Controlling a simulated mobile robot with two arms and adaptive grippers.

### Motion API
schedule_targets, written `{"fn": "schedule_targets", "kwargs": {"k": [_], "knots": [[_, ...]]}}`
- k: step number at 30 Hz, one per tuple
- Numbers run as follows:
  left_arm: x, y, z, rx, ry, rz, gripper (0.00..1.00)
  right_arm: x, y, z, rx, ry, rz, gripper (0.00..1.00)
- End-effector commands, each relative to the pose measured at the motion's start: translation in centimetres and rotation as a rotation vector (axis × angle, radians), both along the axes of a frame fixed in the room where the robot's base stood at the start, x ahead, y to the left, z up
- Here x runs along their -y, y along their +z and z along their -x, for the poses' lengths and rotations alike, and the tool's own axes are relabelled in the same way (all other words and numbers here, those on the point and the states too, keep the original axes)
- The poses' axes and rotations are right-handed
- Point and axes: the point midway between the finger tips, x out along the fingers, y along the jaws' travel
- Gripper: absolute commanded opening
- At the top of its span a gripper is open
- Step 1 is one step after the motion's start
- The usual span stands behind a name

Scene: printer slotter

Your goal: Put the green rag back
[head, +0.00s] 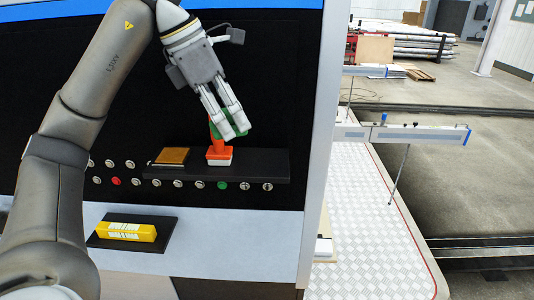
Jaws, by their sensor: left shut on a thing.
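My left gripper (231,124) is shut on the green rag (226,129) and holds it over the dark shelf (262,166) on the machine's front. The gripper points down and the rag is partly hidden behind its fingers. Just below the rag, an orange and white object (219,152) stands on the shelf; I cannot tell whether the rag touches it. My right gripper is not in view.
A brown block (172,156) sits on the shelf's left part. Buttons, including a red one (116,181) and a green one (222,185), line the panel. A yellow block (127,231) lies on a lower dark tray (147,246). The shelf's right end is clear.

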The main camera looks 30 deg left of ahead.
Motion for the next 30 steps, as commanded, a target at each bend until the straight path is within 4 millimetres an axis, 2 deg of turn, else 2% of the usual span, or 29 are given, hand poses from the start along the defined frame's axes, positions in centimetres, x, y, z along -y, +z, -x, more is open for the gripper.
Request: {"fn": "schedule_targets", "kwargs": {"k": [1, 5, 8, 12, 20, 25, 30], "knots": [[0.6, -0.7, -1.3, -0.006, -0.007, 0.003, 0.29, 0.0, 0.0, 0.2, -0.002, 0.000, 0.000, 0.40], [1.5, -2.1, -4.4, -0.007, -0.006, 0.004, 0.29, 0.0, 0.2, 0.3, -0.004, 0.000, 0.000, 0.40], [1.7, -4.0, -5.5, -0.006, -0.004, 0.002, 0.29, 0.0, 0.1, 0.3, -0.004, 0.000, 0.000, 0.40], [2.0, -5.7, -7.1, -0.004, -0.001, 0.000, 0.29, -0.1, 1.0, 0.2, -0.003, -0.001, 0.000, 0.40], [2.5, -7.7, -8.7, -0.004, -0.003, 0.000, 0.29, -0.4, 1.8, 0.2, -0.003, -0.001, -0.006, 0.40], [2.4, -10.1, -8.7, -0.003, -0.001, -0.001, 0.29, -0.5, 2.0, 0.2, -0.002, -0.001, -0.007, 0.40], [2.5, -10.8, -8.7, 0.000, -0.002, -0.001, 0.29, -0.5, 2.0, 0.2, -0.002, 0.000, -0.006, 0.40]]}}
